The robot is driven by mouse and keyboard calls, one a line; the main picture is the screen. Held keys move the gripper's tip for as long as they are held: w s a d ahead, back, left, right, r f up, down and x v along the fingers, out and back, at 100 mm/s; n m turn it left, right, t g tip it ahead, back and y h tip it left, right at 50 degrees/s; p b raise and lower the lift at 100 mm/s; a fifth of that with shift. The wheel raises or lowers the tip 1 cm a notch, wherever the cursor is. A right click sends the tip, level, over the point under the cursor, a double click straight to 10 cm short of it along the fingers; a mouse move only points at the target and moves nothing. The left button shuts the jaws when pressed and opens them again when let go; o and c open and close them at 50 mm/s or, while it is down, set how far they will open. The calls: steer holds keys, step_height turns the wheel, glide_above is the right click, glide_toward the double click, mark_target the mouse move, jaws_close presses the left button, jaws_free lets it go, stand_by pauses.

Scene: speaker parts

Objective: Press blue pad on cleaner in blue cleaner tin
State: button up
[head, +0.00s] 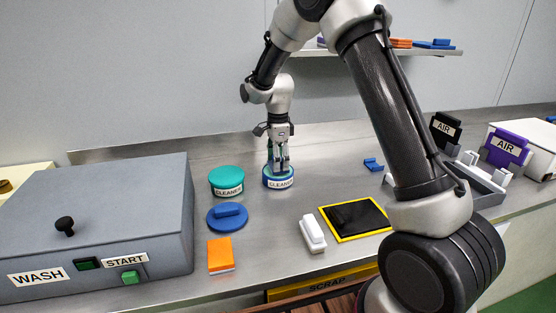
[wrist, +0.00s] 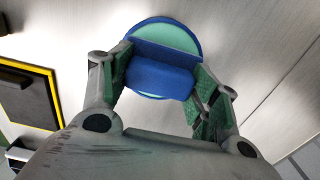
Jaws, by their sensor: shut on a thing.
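My gripper (head: 281,168) points straight down over the blue cleaner tin (head: 279,183), which stands on the steel bench and has a CLEANER label. In the wrist view my gripper (wrist: 158,82) is shut on the blue pad (wrist: 155,78), one finger on each side. The open blue tin (wrist: 196,35) lies beneath it, with pale mint cleaner (wrist: 150,30) showing beyond the pad. The pad sits within the tin's outline at its near side. I cannot tell whether its underside touches the cleaner. In the head view the fingers mostly hide the pad.
A teal CLEANER tin (head: 226,177) and a blue lid with a handle (head: 228,217) stand left of the blue tin. The grey WASH box (head: 100,215) is farther left. An orange block (head: 221,254), white block (head: 312,235) and yellow-edged black mat (head: 355,218) lie in front.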

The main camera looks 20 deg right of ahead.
steer(key=shift+f, duration=0.55)
stand_by(1.1)
steer(key=shift+r, duration=0.1)
